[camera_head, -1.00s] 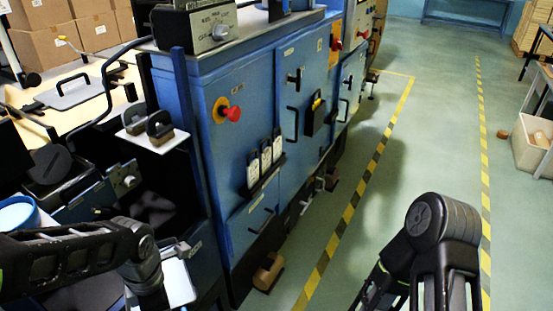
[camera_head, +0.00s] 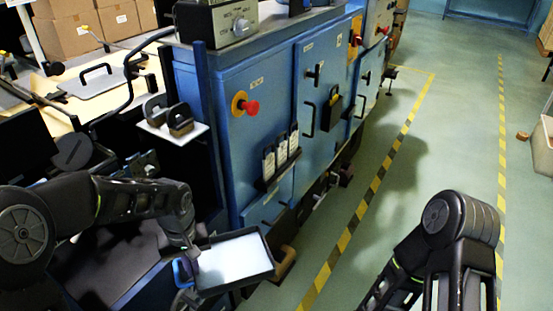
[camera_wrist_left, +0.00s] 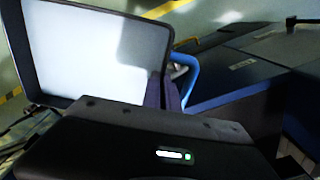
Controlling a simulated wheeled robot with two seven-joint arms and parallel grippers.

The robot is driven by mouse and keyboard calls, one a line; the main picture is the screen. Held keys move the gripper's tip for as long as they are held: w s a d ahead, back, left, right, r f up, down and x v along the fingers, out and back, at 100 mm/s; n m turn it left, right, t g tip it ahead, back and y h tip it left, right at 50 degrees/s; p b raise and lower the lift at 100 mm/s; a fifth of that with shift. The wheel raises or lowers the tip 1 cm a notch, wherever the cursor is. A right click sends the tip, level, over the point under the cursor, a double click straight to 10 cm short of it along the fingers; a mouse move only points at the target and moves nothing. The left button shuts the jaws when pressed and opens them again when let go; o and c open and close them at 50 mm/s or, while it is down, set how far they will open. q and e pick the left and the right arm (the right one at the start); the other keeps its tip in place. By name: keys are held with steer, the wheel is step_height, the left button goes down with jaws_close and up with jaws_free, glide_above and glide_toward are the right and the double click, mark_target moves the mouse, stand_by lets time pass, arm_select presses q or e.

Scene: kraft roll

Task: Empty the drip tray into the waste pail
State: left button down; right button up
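The drip tray (camera_head: 236,261) is a shallow dark-rimmed tray with a pale, bright inside. My left gripper (camera_head: 187,268) is at its near left end, with a blue handle beside the fingers. In the left wrist view the tray (camera_wrist_left: 92,48) fills the upper left, and the fingers (camera_wrist_left: 166,92) are close together at its edge by the blue handle (camera_wrist_left: 192,76). The tray is held in front of the machine's lower corner. I cannot tell whether it holds liquid. I cannot make out the waste pail now; my left arm covers that area. My right gripper is out of view below the frame.
The blue machine (camera_head: 270,130) with a red stop button (camera_head: 251,107) stands close behind the tray. A small white shelf (camera_head: 172,130) juts from it. A brown roll (camera_head: 285,262) lies on the floor by the tray. Green floor right of the striped line (camera_head: 375,185) is open.

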arm_select(q)
step_height(320, 180, down, 7)
steer(key=m+p, duration=0.1)
steer(key=m, duration=0.2)
steer(key=shift+w+a+m, duration=0.4)
steer(key=shift+w, duration=0.05)
